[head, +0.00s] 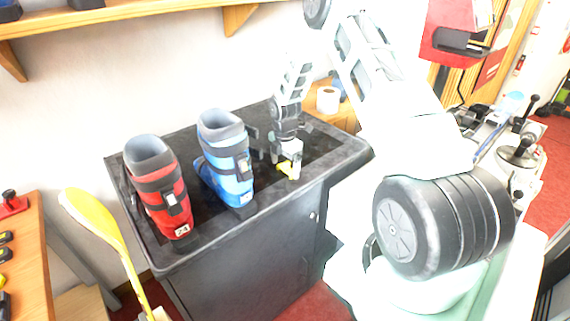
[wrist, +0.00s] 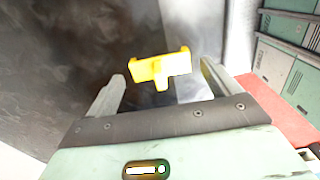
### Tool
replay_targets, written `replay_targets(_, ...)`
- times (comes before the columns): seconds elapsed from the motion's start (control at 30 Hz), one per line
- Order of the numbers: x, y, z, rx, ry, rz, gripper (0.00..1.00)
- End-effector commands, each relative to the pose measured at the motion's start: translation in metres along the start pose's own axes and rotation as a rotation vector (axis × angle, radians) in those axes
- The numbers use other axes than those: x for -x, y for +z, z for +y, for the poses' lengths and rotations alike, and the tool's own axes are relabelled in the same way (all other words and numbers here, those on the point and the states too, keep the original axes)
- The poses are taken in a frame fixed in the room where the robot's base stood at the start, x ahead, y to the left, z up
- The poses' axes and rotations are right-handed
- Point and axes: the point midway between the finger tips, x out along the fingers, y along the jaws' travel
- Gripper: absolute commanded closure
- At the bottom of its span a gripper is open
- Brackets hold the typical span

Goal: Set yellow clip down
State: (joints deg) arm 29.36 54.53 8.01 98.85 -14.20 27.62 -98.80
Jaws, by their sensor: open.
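The yellow clip (head: 286,169) is at my gripper's fingertips, over the right part of the dark bench top (head: 325,150), near its front edge. In the wrist view the clip (wrist: 160,68) sits between and just beyond the two spread fingers, with a stub pointing back toward my palm. My gripper (head: 284,160) points down and is open; its fingers also show in the wrist view (wrist: 163,84), with gaps beside the clip. I cannot tell whether the clip touches the bench top.
A blue boot (head: 228,165) stands just left of my gripper, and a red boot (head: 160,190) stands farther left. A white roll (head: 328,99) is behind the bench. A yellow paddle-shaped thing (head: 95,220) rises at the left front. Bare bench top lies right of my gripper.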

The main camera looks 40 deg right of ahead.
Motion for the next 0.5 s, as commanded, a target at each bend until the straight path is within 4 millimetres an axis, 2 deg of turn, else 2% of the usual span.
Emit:
replay_targets(0.13, 0.007, 0.000, 0.001, 0.000, 0.002, 0.000, 0.12)
replay_targets(0.23, 0.019, 0.000, 0.001, 0.000, 0.004, -0.001, 0.12)
replay_targets(0.5, 0.076, 0.001, 0.001, -0.001, 0.006, -0.002, 0.12)
